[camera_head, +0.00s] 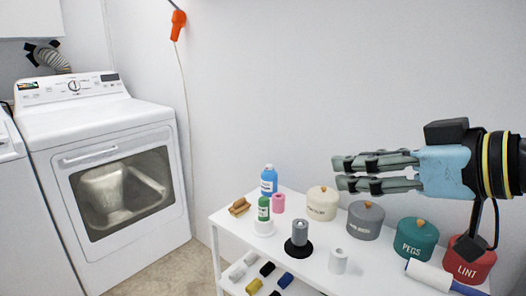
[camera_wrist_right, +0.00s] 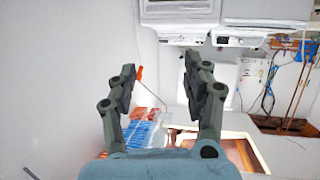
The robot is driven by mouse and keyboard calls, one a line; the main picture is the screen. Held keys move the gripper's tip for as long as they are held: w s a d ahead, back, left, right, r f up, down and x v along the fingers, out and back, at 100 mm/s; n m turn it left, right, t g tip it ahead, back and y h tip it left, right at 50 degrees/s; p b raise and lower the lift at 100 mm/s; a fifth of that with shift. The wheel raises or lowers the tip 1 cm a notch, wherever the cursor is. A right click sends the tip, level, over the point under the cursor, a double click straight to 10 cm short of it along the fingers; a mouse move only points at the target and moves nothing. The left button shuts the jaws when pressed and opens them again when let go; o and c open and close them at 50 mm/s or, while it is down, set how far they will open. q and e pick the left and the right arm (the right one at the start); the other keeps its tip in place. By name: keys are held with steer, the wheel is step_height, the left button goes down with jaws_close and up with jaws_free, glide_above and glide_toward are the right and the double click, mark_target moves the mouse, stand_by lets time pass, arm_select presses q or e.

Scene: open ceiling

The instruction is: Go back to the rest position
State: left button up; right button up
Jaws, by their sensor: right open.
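My right gripper (camera_head: 345,172) comes in from the right in the head view, held level above the white shelf cart (camera_head: 325,262). Its fingers point left and nothing is between them. In the right wrist view the two fingers (camera_wrist_right: 160,85) stand apart and empty. My left gripper shows in neither view.
The cart top holds a cream canister (camera_head: 322,203), a grey one (camera_head: 366,220), a teal one (camera_head: 416,240), a red one (camera_head: 470,262), a blue bottle (camera_head: 269,181), a green bottle (camera_head: 263,208) and a grey cylinder (camera_head: 300,232). A white dryer (camera_head: 110,170) stands left. Floor between is clear.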

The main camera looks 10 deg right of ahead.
steer(key=s+d+f+m+g+h, duration=0.3)
steer(key=s+d+f+g+h, duration=0.15)
steer(key=s+f, duration=0.6)
steer(key=s+d+f+m+g+h, duration=0.25)
steer(key=s+f+g, duration=0.25)
steer(key=s+f, duration=0.6)
step_height(320, 180, down, 26)
steer(key=d, duration=0.2)
steer(key=s+d+f+g, duration=0.1)
steer(key=s+f, duration=1.5)
steer(key=s, duration=0.3)
steer(key=shift+d+f+g+h+b, duration=0.15)
steer(key=shift+d+g+h+b, duration=0.15)
steer(key=shift+g+b, duration=0.1)
steer(key=shift+c, duration=0.2)
